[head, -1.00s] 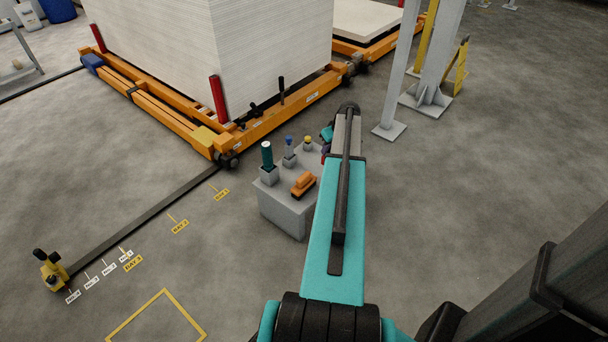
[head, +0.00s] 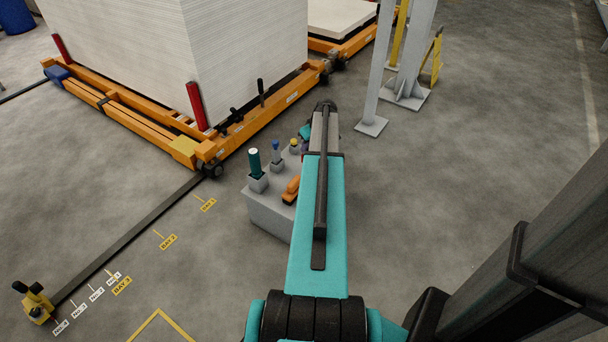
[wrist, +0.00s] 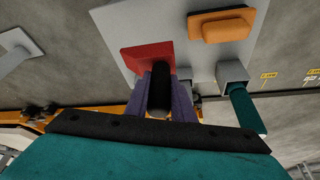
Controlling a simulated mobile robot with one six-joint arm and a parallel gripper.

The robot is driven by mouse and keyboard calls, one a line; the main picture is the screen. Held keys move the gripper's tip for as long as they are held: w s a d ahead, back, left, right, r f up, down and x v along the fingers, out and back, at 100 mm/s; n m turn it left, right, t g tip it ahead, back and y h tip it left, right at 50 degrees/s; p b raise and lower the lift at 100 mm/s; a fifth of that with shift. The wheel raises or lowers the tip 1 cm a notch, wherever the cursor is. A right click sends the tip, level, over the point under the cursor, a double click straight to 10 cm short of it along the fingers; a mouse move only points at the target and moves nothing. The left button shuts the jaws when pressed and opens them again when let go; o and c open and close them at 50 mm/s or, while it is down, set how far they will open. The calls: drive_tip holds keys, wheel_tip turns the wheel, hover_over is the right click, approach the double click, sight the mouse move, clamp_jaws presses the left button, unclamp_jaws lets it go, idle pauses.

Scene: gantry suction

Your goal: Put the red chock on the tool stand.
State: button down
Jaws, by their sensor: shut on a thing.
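The red chock (wrist: 146,60) shows in the wrist view, with a dark round grip (wrist: 161,86) rising from it. My gripper (wrist: 164,78) is shut on the chock, its purple fingers on either side of that grip. The chock is over the pale top of the tool stand (wrist: 120,22), near one edge; I cannot tell whether it touches. In the head view the grey tool stand (head: 268,214) is left of my teal arm, which hides its right side, my gripper and most or all of the chock.
An orange block (head: 290,190), a green cylinder (head: 254,161) in a socket, a blue-topped piece (head: 276,150) and a yellow-topped piece (head: 294,145) occupy the stand. An orange pallet cart (head: 255,118) stands behind it. Grey posts (head: 380,70) rise at the back right. The floor right of my arm is clear.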

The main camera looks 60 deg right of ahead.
drive_tip(key=shift+a+f+b, duration=0.1)
drive_tip(key=shift+f+b, duration=0.3)
drive_tip(key=shift+f, duration=1.85)
drive_tip(key=shift+f+b, duration=0.55)
drive_tip(key=shift+f, duration=1.95)
drive_tip(key=shift+f, duration=0.1)
drive_tip(key=c, duration=1.5)
unclamp_jaws()
drive_tip(key=p+v, duration=0.2)
drive_tip(key=v, duration=1)
